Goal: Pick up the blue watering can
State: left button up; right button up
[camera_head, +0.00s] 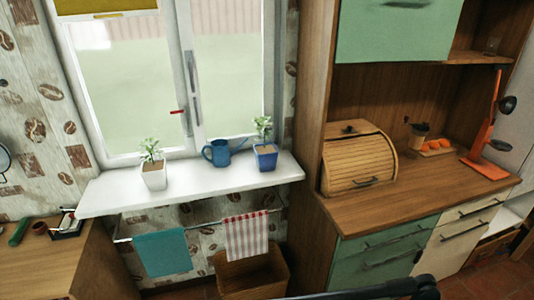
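The blue watering can (218,153) stands upright on the white windowsill (110,192), in front of the window. Its handle loop is on the left and its spout points up to the right. It is between a white pot with a green plant (153,176) on the left and a blue pot with a plant (265,158) close on its right. No gripper touches it. Neither gripper can be made out; only a dark part, seemingly of my own body, shows at the bottom edge right of centre.
Below the sill, a rail holds a teal towel (162,252) and a red-striped towel (247,235) above a wooden bin (250,275). A wooden cabinet with a bread box (358,160) stands right of the sill. A wooden desk (45,265) is at left. The sill's left end is clear.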

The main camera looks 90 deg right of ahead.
aim_at(221, 155)
jog(key=z, duration=2.65)
jog(key=i+j, duration=0.05)
